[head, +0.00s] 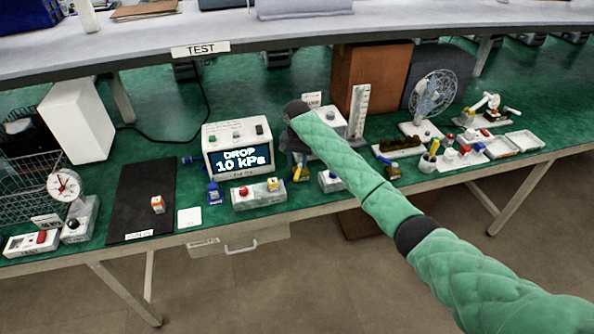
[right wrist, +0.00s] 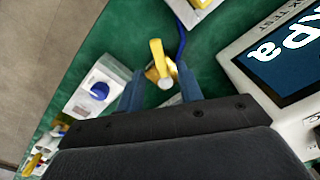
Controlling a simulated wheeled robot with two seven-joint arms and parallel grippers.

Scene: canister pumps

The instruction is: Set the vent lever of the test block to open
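A yellow lever (head: 300,173) stands near the front of the green bench; in the right wrist view the yellow lever (right wrist: 157,58) has a pale round end. I take it for the vent lever; the block under it is mostly hidden, and its setting cannot be read. My right gripper (head: 298,160) is above and behind it in the head view. In the right wrist view my right gripper (right wrist: 160,84) has its two blue fingers apart, with the lever's near end between them, no clear contact. My left gripper is not in view.
A display box (head: 238,150) reading "DROP 10 kPa" stands left of the lever. A white box with red and yellow parts (head: 258,195) is in front of it. A white box with a blue knob (right wrist: 97,92) is close beside the gripper. A blue tube (right wrist: 180,45) runs near the lever.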

